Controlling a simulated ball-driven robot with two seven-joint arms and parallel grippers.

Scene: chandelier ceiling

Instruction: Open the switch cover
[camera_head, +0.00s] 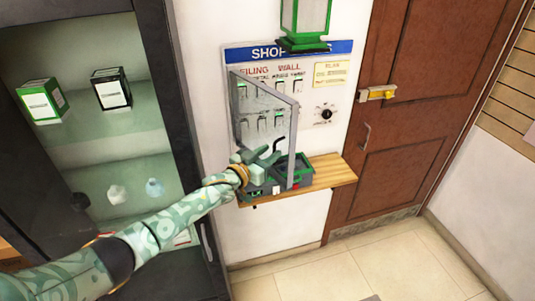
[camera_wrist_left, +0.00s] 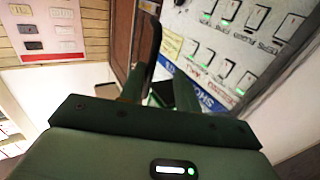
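The switch cover (camera_head: 294,135) is a clear panel in a grey frame on the white switch board (camera_head: 340,105). It stands out from the board at an angle, its left edge near the board and its right edge swung out. Several small switches (camera_head: 278,118) show behind it and also in the left wrist view (camera_wrist_left: 228,68). My left gripper (camera_head: 270,157) is at the cover's lower part; I cannot tell whether it touches the frame. In the left wrist view its two fingers (camera_wrist_left: 166,80) stand apart, with no clear object held. My right gripper is not in view.
A wooden shelf (camera_head: 333,172) under the board bears a green-and-grey item (camera_head: 303,170). A green lantern (camera_head: 305,22) hangs above. A cabinet (camera_head: 100,150) with boxes stands left. A brown door (camera_head: 425,110) with a brass latch (camera_head: 376,94) is right. Tiled floor is clear.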

